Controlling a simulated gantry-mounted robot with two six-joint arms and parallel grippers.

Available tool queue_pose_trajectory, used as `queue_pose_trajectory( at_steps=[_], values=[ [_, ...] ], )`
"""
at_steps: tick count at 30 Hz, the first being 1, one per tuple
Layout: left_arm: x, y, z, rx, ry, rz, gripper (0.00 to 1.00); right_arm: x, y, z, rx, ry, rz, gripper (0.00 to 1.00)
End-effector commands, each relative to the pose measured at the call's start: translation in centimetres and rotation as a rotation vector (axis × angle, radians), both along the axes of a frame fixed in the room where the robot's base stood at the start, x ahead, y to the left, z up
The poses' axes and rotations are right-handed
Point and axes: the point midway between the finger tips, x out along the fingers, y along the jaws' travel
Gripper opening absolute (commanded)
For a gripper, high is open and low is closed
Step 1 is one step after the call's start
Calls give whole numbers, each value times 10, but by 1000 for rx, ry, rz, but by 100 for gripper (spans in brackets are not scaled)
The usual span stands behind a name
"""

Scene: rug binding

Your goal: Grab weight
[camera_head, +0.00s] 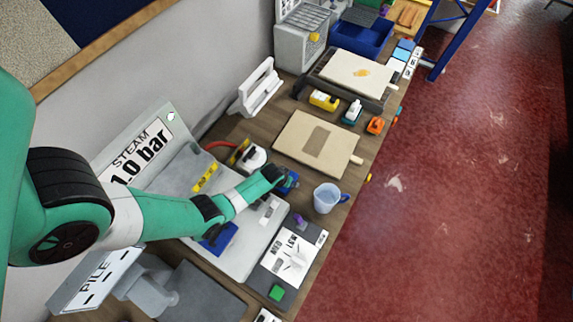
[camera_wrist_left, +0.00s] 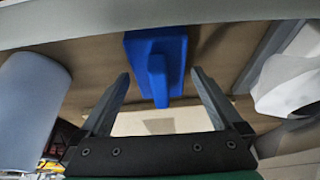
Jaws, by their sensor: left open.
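The weight looks to be a blue block with an upright bar-like grip, and it shows in the left wrist view (camera_wrist_left: 172,50). My left gripper (camera_wrist_left: 161,76) is open, with its two fingers apart on either side of the bar. I cannot tell whether the fingers touch it. In the head view my left gripper (camera_head: 283,180) reaches down near the table's middle, partly hiding a blue thing (camera_head: 292,180) there. My right gripper is not in view.
A light blue mug (camera_head: 327,198) stands right of my left gripper. A white-topped iron (camera_head: 254,157) is close on the left. A beige board (camera_head: 310,132) lies beyond. Another blue piece (camera_head: 220,238) lies on the grey press bed (camera_head: 240,262).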

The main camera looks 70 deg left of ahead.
Motion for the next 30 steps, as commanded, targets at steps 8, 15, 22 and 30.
queue_pose_trajectory(
  at_steps=[8, 15, 22, 30],
  values=[
    [0, 0, 0, 0, 0, 0, 87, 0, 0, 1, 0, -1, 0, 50],
    [0, 0, 0, 0, 0, 0, 44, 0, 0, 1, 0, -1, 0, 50],
    [0, 0, 0, 0, 0, 0, 3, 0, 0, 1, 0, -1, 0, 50],
    [2, 1, 2, 3, -7, -1, 0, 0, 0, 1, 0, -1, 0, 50]
  ],
)
